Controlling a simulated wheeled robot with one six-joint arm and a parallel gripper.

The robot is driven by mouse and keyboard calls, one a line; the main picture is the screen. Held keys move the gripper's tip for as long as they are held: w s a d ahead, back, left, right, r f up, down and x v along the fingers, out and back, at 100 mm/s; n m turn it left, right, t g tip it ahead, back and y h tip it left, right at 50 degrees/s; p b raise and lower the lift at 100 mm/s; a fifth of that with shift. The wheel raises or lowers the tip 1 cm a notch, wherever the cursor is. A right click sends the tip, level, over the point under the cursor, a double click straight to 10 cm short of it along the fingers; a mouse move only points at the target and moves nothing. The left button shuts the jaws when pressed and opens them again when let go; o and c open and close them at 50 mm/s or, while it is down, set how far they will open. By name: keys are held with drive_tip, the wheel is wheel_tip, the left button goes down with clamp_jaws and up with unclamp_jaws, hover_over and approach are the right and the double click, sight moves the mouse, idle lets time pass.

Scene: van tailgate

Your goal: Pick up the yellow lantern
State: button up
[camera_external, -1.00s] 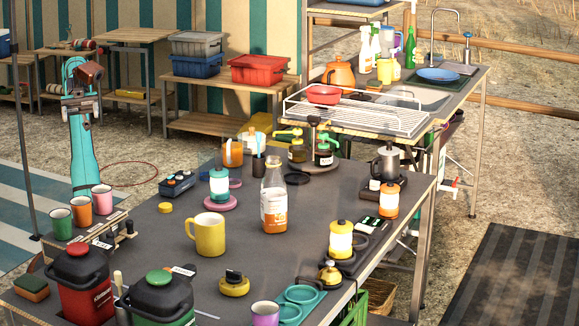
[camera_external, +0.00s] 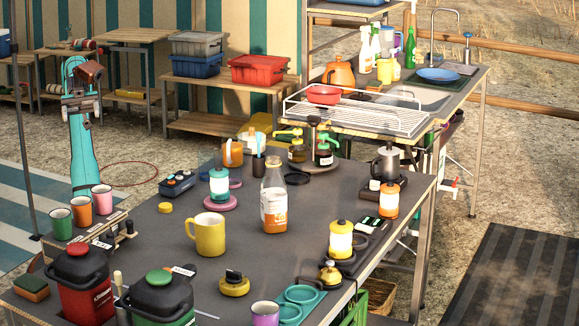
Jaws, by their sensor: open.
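The yellow lantern (camera_external: 341,240) stands upright on a dark base near the right edge of the dark table. It has a yellow cap and a glowing white body. A teal lantern (camera_external: 219,185) stands on a pink disc left of the middle, and an orange lantern (camera_external: 388,200) stands behind the yellow one near the right edge. My gripper (camera_external: 80,112) is at the end of the teal arm beyond the table's far left side. It is open, holds nothing visible, and is far from the yellow lantern. Its fingers are small in this view.
A glass bottle (camera_external: 273,197) and a yellow mug (camera_external: 207,234) stand mid-table, between my arm and the yellow lantern. A brass kettle-like item (camera_external: 330,275) and teal rings (camera_external: 300,298) lie in front of the lantern. Lidded canisters (camera_external: 82,285) fill the near left corner.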

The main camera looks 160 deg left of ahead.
drive_tip(key=w+a+r+n+g+y, duration=0.1)
drive_tip(key=w+a+r+g, duration=0.15)
drive_tip(key=w+a, duration=0.4)
drive_tip(key=w+a+r+n+g+y, duration=0.1)
drive_tip(key=w+a+r, duration=0.2)
drive_tip(key=w, duration=0.6)
drive_tip(key=n+g, duration=0.2)
drive_tip(key=g, duration=0.6)
hover_over(344, 237)
drive_tip(key=s+d, duration=0.2)
drive_tip(key=s, duration=0.7)
wheel_tip(344, 237, down, 13)
drive_tip(key=shift+n, duration=0.3)
drive_tip(key=x, duration=1.1)
drive_tip(key=shift+f, duration=0.3)
drive_tip(key=shift+s+x, duration=0.1)
drive_tip(key=shift+x, duration=1.2)
drive_tip(key=shift+s+x, duration=0.15)
drive_tip(key=shift+x, duration=1.2)
drive_tip(key=shift+f, duration=0.15)
drive_tip(key=shift+c, duration=0.2)
drive_tip(key=c, duration=1)
